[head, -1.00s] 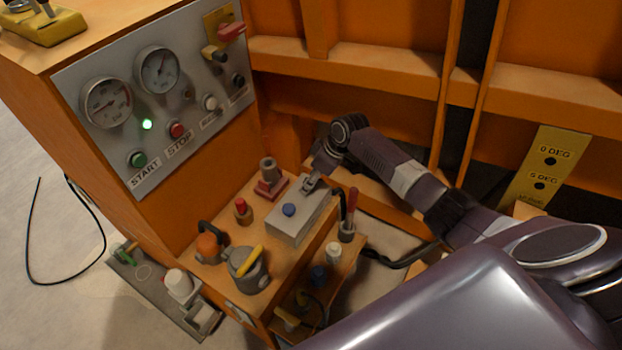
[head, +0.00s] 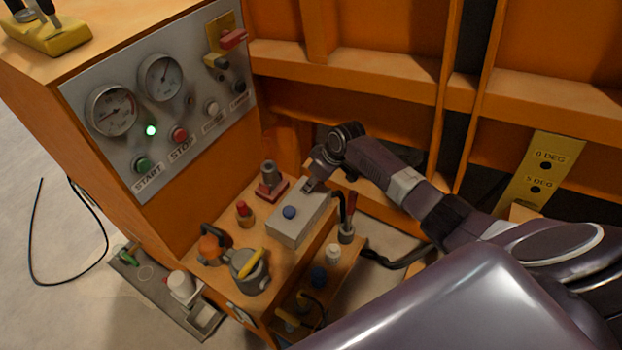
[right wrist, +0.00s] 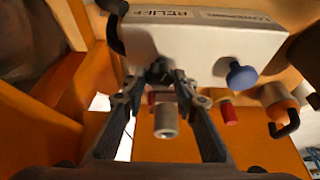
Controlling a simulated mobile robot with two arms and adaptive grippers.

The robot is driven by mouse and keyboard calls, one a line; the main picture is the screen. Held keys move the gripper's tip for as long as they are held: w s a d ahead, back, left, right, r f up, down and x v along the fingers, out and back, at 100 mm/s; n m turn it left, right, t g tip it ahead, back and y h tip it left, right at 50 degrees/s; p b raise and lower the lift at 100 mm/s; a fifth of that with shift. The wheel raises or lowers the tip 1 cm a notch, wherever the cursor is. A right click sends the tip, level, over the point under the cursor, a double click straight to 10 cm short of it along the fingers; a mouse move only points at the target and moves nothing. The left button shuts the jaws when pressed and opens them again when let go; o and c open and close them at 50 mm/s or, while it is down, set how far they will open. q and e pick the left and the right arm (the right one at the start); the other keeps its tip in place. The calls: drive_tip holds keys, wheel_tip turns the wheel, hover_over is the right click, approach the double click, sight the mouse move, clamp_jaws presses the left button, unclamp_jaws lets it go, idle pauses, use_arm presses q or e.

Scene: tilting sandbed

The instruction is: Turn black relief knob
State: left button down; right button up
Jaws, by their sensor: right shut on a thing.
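A grey valve box (head: 291,228) stands on the orange bench, with a blue knob (head: 289,212) on top. In the right wrist view the same box shows upside down with a RELIEF label (right wrist: 172,13), and the blue knob (right wrist: 242,75) is to the right. The black relief knob (right wrist: 160,70) sits below that label. My right gripper (right wrist: 160,80) is shut on the black knob, one finger at each side. In the head view my right gripper (head: 310,185) is at the far end of the box and hides the black knob. My left gripper is out of view.
A red-based fitting (head: 270,188), a red-capped part (head: 244,214) and a yellow-handled pot (head: 248,271) stand near the box. A screwdriver-like red handle (head: 350,205) is close on the right. The gauge panel (head: 130,130) rises at the left with a lit green lamp.

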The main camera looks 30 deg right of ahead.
drive_tip(key=m+p, duration=0.1)
drive_tip(key=p, duration=0.1)
drive_tip(key=m+h+p, duration=0.1)
drive_tip(key=m+p, duration=0.3)
drive_tip(key=shift+a+r+t+h, duration=0.3)
drive_tip(key=shift+h, duration=0.1)
drive_tip(key=m+h+p, duration=0.1)
drive_tip(key=m, duration=0.2)
drive_tip(key=shift+f+p, duration=0.1)
drive_tip(key=shift+p, duration=0.2)
drive_tip(key=shift+a+m+h, duration=0.1)
drive_tip(key=shift+m+h, duration=0.3)
drive_tip(key=shift+m, duration=0.5)
drive_tip(key=shift+f+m+h, duration=0.15)
drive_tip(key=shift+m+h, duration=0.15)
drive_tip(key=shift+m, duration=0.6)
drive_tip(key=shift+w+f+m+g+h+b, duration=0.1)
drive_tip(key=shift+m+g+h+b, duration=0.3)
drive_tip(key=shift+m, duration=0.8)
drive_tip(key=shift+m+g+h+b, duration=0.3)
drive_tip(key=shift+m+g+b, duration=0.15)
drive_tip(key=shift+m, duration=0.65)
drive_tip(key=o, duration=1.1)
